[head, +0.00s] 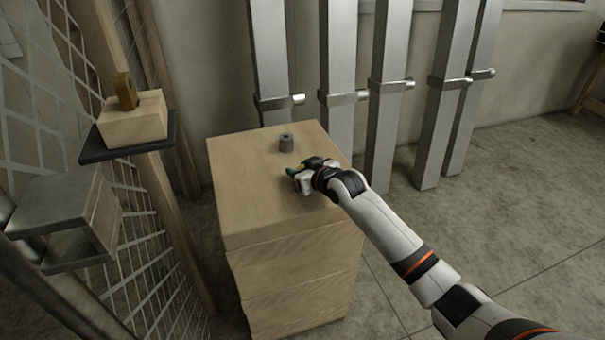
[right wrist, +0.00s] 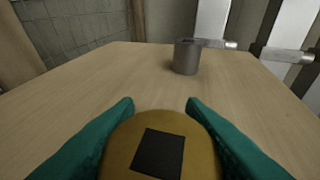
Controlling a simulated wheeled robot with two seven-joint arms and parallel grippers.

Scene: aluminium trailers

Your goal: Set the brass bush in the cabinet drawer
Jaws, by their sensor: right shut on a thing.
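My right gripper (head: 294,172) is over the top of the wooden cabinet (head: 240,170), near its middle right. In the right wrist view its green fingers (right wrist: 160,110) are shut around a rounded brass-coloured piece, which looks like the brass bush (right wrist: 118,150); a dark square shows on its face. In the head view the fingers mostly hide the piece. The cabinet's drawer fronts (head: 295,265) look shut. I cannot tell whether the piece touches the cabinet top. My left gripper is not in view.
A grey cylinder (head: 286,143) stands upright on the cabinet top, beyond my gripper; it also shows in the right wrist view (right wrist: 187,57). At left, a dark shelf (head: 97,152) carries a wooden block (head: 135,120) with a brass-coloured piece (head: 124,90). Metal posts (head: 338,70) stand behind.

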